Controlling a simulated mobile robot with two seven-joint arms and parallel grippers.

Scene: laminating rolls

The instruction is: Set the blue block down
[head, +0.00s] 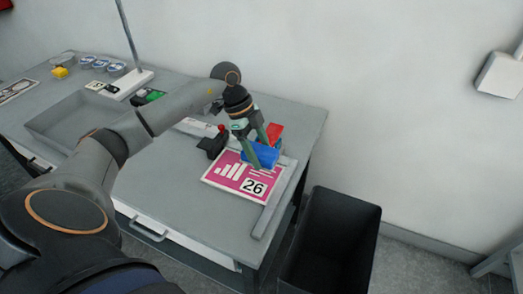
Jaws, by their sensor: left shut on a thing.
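The blue block (262,155) is in the head view, over the upper right part of a pink and white printed sheet marked 26 (233,177). My left gripper (260,158) reaches down from above and is shut on the blue block, its green fingers to either side of it. The block looks to be at or just above the sheet; I cannot tell whether it touches. Part of the block is hidden behind the near finger. My right gripper is not in view.
A red block (274,132) stands just behind the blue one, and a black tool with a red knob (214,142) stands to the left. A grey bar (269,207) lies along the sheet's right side. A dark bin (330,240) stands right of the table (160,200).

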